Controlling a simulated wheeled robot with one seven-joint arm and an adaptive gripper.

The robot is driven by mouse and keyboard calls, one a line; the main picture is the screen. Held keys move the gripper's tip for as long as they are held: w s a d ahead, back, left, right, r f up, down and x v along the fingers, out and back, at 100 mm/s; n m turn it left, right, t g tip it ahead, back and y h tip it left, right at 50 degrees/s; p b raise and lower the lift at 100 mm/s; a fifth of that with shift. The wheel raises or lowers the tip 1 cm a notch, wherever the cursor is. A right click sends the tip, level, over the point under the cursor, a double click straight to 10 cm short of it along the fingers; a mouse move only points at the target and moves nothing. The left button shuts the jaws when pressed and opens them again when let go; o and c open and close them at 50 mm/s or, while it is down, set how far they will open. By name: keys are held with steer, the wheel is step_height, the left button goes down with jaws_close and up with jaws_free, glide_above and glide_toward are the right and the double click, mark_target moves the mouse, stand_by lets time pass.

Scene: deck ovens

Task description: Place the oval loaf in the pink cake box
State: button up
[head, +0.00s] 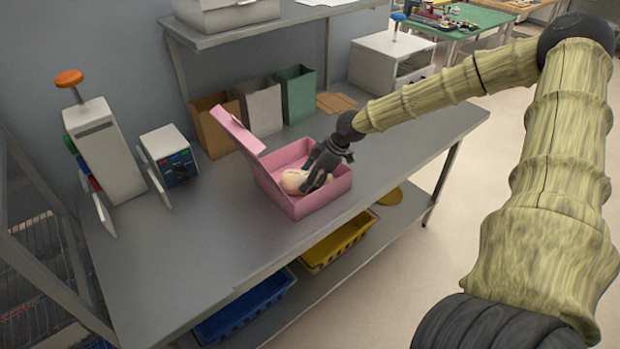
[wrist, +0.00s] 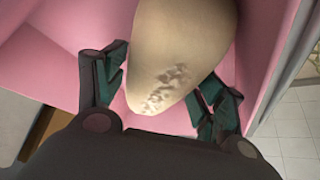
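The pink cake box (head: 318,202) stands on the grey bench with its lid (head: 238,130) raised on the left side. The pale oval loaf (head: 294,181) is inside the box, low between its walls. My gripper (head: 312,178) reaches down into the box from the right, with a finger on each side of the loaf. In the wrist view the loaf (wrist: 182,45) lies between the two dark green fingers of my gripper (wrist: 160,85), which appear to touch its sides. Whether the loaf rests on the box floor is hard to see.
Brown (head: 215,125), grey (head: 260,108) and green (head: 295,94) bags stand behind the box. A white machine with an orange knob (head: 102,150) and a small white device (head: 170,155) stand at left. Yellow (head: 340,243) and blue (head: 245,308) trays sit below. The bench front left is clear.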

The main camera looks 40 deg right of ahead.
steer(key=shift+r, duration=0.15)
steer(key=b+v, duration=0.1)
steer(key=v, duration=1.1)
steer(key=shift+b, duration=0.35)
stand_by(0.6)
stand_by(1.4)
